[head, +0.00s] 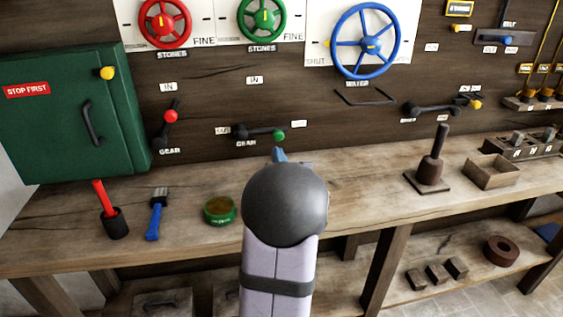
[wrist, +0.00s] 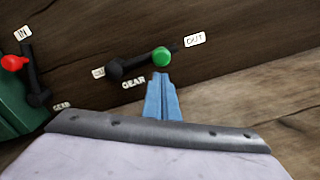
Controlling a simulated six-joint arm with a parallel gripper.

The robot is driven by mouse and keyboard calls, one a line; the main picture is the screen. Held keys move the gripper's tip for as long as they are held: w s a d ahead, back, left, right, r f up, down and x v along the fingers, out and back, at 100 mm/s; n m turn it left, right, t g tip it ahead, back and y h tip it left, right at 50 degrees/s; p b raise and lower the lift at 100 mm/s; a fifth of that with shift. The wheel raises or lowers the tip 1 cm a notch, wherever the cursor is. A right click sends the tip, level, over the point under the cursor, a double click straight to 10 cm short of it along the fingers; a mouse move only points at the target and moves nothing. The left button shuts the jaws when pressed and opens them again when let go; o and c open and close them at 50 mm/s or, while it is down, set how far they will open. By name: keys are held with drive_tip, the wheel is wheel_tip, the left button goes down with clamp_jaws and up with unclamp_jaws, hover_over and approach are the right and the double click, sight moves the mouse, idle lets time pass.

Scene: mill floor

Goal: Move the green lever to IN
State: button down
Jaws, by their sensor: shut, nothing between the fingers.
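The green lever is a dark arm with a green knob (head: 279,135) on the wooden wall, above a GEAR label. It points right from its pivot, towards a plate (head: 298,124) that reads OUT in the wrist view (wrist: 195,40). An IN plate (head: 254,80) is above the pivot; another small plate (head: 223,128) is left of it, hard to read. My gripper (head: 280,156) is shut and empty, its blue fingertips just below the knob. In the wrist view the fingers (wrist: 160,84) also end just short of the green knob (wrist: 161,57); I cannot tell the depth gap.
A red-knobbed lever (head: 171,116) with its own IN plate (head: 168,87) is to the left, beside a green cabinet (head: 70,115). Handwheels are above. The bench holds a red-handled tool (head: 104,198), a blue brush (head: 156,215) and a green tin (head: 220,211).

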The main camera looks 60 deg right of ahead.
drive_tip(key=shift+x, duration=1.2)
